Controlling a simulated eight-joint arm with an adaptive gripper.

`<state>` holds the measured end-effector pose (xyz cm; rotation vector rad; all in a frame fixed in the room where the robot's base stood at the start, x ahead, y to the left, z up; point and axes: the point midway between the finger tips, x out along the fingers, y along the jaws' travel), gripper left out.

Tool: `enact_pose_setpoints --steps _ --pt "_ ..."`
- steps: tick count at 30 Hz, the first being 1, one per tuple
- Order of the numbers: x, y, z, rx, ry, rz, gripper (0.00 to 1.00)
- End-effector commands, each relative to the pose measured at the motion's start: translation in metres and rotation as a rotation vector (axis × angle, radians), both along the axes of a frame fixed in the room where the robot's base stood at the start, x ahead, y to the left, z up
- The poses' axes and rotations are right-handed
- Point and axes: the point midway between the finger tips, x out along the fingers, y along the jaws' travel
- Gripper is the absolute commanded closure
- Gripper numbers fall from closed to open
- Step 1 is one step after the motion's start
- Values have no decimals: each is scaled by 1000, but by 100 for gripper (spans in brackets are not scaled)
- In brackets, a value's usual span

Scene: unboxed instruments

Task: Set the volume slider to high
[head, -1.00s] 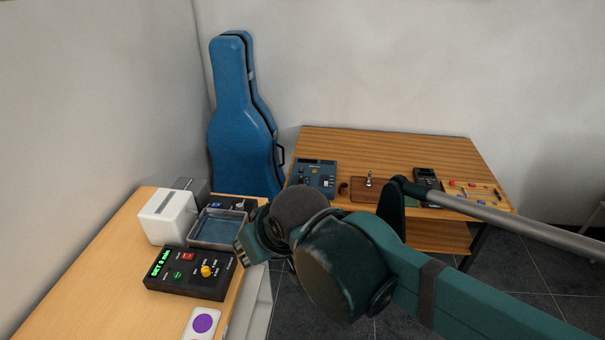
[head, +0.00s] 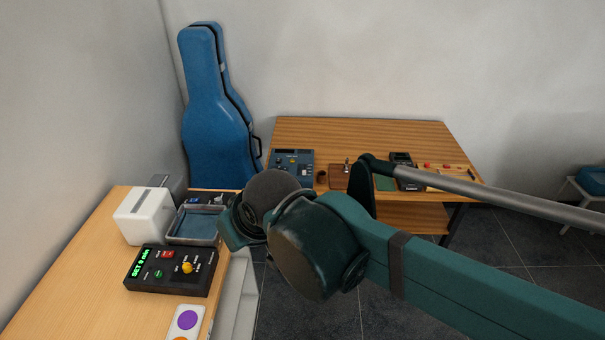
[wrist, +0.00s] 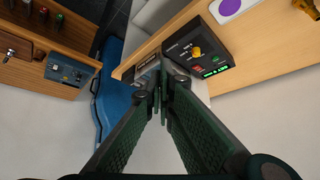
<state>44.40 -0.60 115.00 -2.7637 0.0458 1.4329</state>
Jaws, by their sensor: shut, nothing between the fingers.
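I cannot make out a slider clearly marked as volume. A blue-grey control panel (head: 292,166) with small knobs and switches lies on the far wooden table; it also shows in the wrist view (wrist: 70,71). A black console (head: 170,272) with a green display, red and green buttons and a yellow knob lies on the near table; it shows in the wrist view too (wrist: 208,45). A small dark device (head: 208,197) sits behind the tray, partly hidden. My gripper (wrist: 161,72) is shut and empty, above the near table's edge. In the head view my arm mostly hides it.
On the near table are a grey tray (head: 182,239), a white box (head: 140,217) and a white card with a purple disc (head: 187,318). A blue instrument case (head: 215,120) leans at the wall. The far table (head: 350,131) holds several small devices. Floor lies between the tables.

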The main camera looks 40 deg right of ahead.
Motion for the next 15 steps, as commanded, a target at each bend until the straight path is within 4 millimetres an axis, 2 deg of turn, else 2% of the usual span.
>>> enact_pose_setpoints --steps 15 --pt "44 -39 3 63 31 -245 100"
